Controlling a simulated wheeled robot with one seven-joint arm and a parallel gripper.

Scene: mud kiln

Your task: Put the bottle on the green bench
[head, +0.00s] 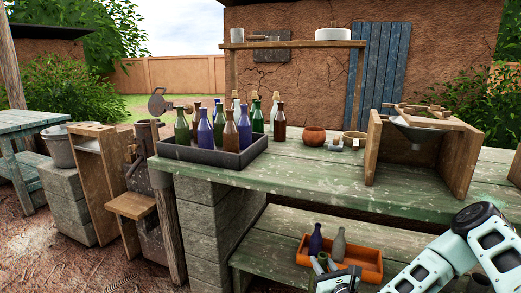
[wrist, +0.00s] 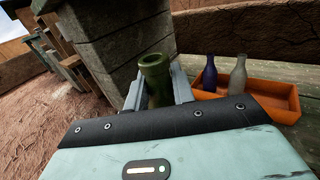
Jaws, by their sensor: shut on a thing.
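A green bottle (wrist: 154,75) stands between the two fingers of my gripper (wrist: 158,92) in the wrist view, its neck and mouth uppermost. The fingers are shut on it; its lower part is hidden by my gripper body. In the head view my gripper (head: 323,264) is low at the bottom edge, in front of the lower shelf, and I cannot make out the held bottle there. A long bench with a weathered green plank top (head: 300,182) spans the middle. A smaller blue-green bench (head: 22,122) is at the far left.
A dark tray (head: 212,155) of several bottles stands on the long bench's left end. A wooden frame (head: 450,165) stands at its right. An orange tray (head: 372,268) with a purple and a grey bottle is on the lower shelf, beside a block pillar (head: 215,220).

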